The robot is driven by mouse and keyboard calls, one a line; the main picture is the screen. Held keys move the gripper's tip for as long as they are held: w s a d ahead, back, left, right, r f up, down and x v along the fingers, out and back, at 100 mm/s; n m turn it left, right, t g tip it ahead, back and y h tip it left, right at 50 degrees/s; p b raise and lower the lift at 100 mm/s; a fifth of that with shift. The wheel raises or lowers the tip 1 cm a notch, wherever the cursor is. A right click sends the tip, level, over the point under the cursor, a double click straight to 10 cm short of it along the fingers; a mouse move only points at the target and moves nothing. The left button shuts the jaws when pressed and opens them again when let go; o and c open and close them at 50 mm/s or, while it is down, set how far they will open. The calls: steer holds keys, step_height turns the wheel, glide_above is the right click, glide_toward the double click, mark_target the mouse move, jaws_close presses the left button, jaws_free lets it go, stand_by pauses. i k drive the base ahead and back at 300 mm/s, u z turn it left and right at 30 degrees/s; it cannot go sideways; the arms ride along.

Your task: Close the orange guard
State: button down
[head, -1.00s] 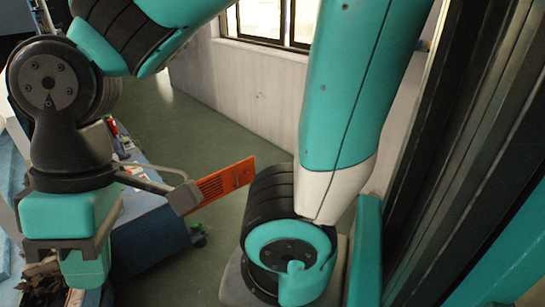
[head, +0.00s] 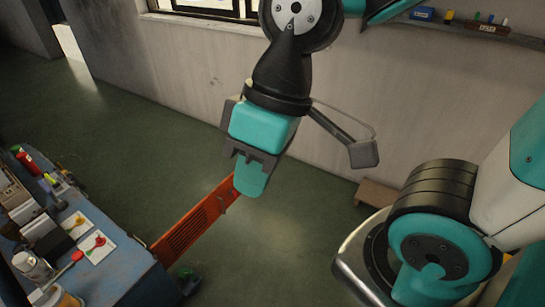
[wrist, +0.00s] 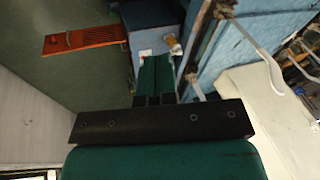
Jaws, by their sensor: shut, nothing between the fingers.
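The orange guard (head: 195,228) is a long slotted panel. It stands out from the corner of the blue bench over the green floor, swung open. In the head view my gripper (head: 250,178) points down at the guard's free end and overlaps it; I cannot tell contact from this view. In the wrist view the guard (wrist: 92,38) lies at the upper left, with a small handle or latch on it, apart from my fingertips (wrist: 156,62). My gripper is shut and empty. Its fingers point toward the blue bench side.
The blue bench (head: 125,268) at lower left carries a red bottle (head: 27,160), cans and cards with small parts. A small wooden step (head: 376,194) stands by the wall. A shelf (head: 480,27) hangs at upper right. The green floor beyond the guard is clear.

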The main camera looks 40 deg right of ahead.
mark_target(173, 244)
steer(key=z, duration=0.3)
steer(key=i, duration=1.05)
steer(key=z, duration=0.15)
